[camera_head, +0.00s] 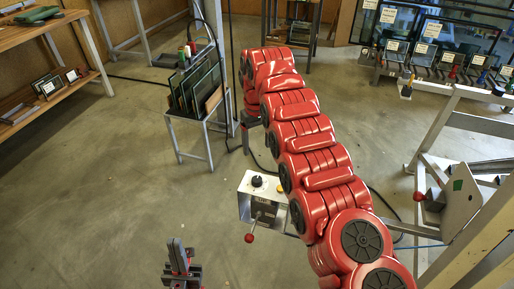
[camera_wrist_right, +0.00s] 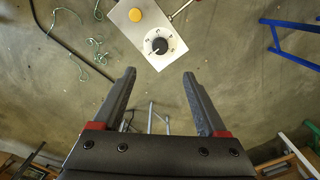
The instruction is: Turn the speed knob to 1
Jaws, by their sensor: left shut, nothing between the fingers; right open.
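The speed knob (camera_wrist_right: 159,46) is black and sits on a round white dial with small marks on the panel of a control box (camera_wrist_right: 128,36). Its marks are too small to read. In the head view the knob (camera_head: 257,181) is on top of the box (camera_head: 244,190), left of my red right arm. My right gripper (camera_wrist_right: 158,76) is open and empty; in its wrist view the knob shows beyond and between the fingertips, apart from them. My left gripper (camera_head: 179,255) is shut and empty at the bottom of the head view, left of and nearer than the box.
A yellow button (camera_wrist_right: 135,15) is beside the knob. A lever with a red ball (camera_head: 249,238) sticks out from the box front. A rack of glass panes (camera_head: 200,88) stands behind it. A metal frame (camera_head: 462,200) stands at the right. Floor left of the box is clear.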

